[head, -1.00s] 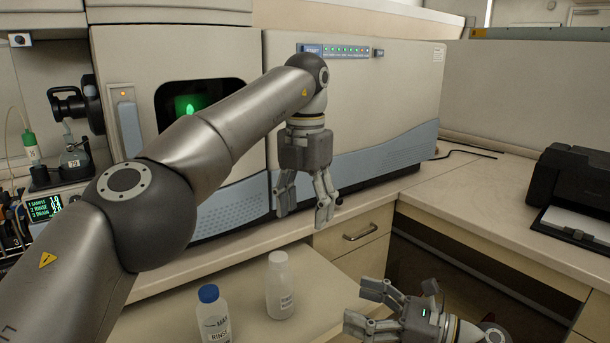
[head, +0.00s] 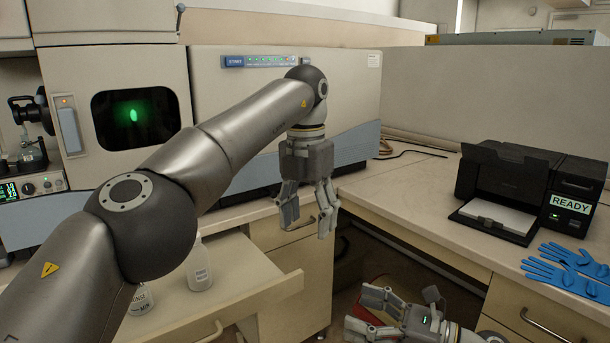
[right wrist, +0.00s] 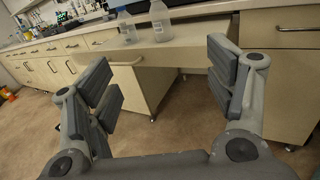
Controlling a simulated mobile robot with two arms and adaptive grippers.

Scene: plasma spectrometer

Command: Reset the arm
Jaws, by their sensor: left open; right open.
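My left arm reaches across the head view from the lower left. Its left gripper (head: 308,208) hangs fingers-down, open and empty, in front of the spectrometer (head: 290,110) and near the counter edge. My right gripper (head: 372,312) is low at the bottom of the head view, open and empty, its fingers pointing left. In the right wrist view the right gripper's fingers (right wrist: 165,95) stand wide apart with nothing between them. Beyond them are the cabinets and floor.
A white bottle (head: 200,268) and a partly hidden second bottle (head: 140,300) stand on the pull-out shelf (head: 245,265). A printer (head: 505,185) and blue gloves (head: 565,265) are on the right counter. A lit green plasma window (head: 135,117) is at left.

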